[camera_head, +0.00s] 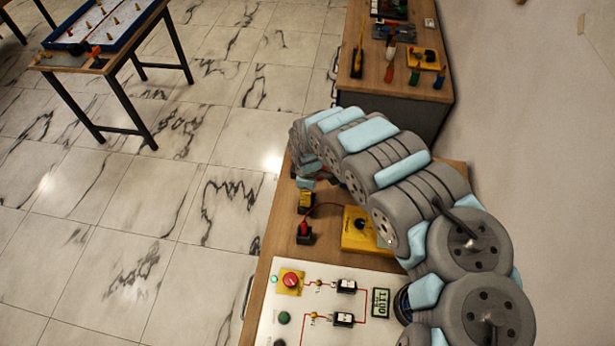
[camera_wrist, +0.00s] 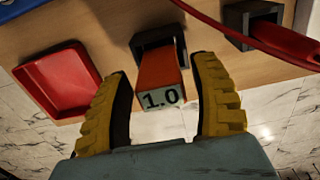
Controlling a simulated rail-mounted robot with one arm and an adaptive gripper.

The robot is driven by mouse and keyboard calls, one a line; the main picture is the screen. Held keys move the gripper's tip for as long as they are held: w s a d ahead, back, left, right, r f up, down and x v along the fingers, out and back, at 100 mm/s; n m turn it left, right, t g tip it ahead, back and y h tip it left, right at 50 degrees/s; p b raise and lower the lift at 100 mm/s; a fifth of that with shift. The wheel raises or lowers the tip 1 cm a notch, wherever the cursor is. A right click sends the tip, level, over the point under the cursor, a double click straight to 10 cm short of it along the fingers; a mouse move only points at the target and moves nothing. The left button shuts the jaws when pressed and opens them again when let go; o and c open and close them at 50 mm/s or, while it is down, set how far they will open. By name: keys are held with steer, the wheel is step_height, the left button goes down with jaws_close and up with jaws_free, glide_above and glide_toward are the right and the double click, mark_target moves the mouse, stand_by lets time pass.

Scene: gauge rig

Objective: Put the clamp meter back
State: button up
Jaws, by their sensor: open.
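In the wrist view an orange body with a grey end face reading "1.0" (camera_wrist: 160,82) sits in a dark square holder (camera_wrist: 149,40). It may be the clamp meter; I see no clamp jaws, so I cannot be sure. My gripper (camera_wrist: 164,98) is open, with its yellow ridged fingers on either side of this body and a visible gap at each side. In the head view my gripper (camera_head: 306,200) is over the left edge of the bench, and the orange body cannot be made out there.
A red tray (camera_wrist: 60,82) lies beside the holder. In the head view, a yellow dial instrument (camera_head: 360,226) and a white panel (camera_head: 330,272) are on the bench. A tool bench (camera_head: 394,60) stands behind.

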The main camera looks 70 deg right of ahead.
steer(key=shift+r+p, duration=0.75)
steer(key=shift+r, duration=3.3)
